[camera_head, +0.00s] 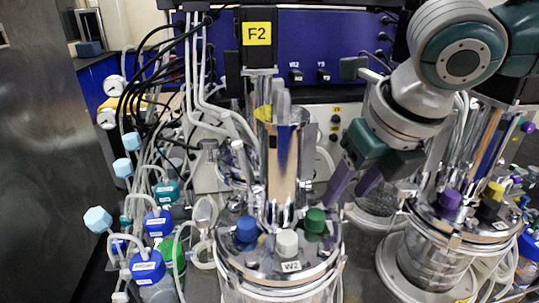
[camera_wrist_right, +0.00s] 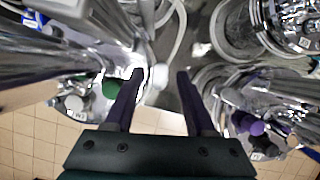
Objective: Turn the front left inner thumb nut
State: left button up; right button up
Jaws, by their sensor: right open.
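The front left bioreactor (camera_head: 270,262) has a shiny metal lid with a blue cap (camera_head: 247,229), a white cap (camera_head: 287,243) and a green cap (camera_head: 314,222). I cannot single out the inner thumb nut for sure among the shiny lid fittings. My right gripper (camera_head: 350,196) hangs beyond the lid's right side with purple fingers apart. In the right wrist view the gripper (camera_wrist_right: 160,76) is open. A small white knob (camera_wrist_right: 159,76) shows between its fingertips; I cannot tell its depth. The green cap (camera_wrist_right: 110,88) lies left of the fingers. My left gripper is not in view.
Tall metal columns and tubes crowd the lids. Blue-capped bottles (camera_head: 148,266) stand at left. A narrow gap separates the two front vessels.

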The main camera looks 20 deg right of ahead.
jog(key=b+v, duration=0.1)
jog(key=v, duration=0.9)
jog(key=shift+s, duration=0.15)
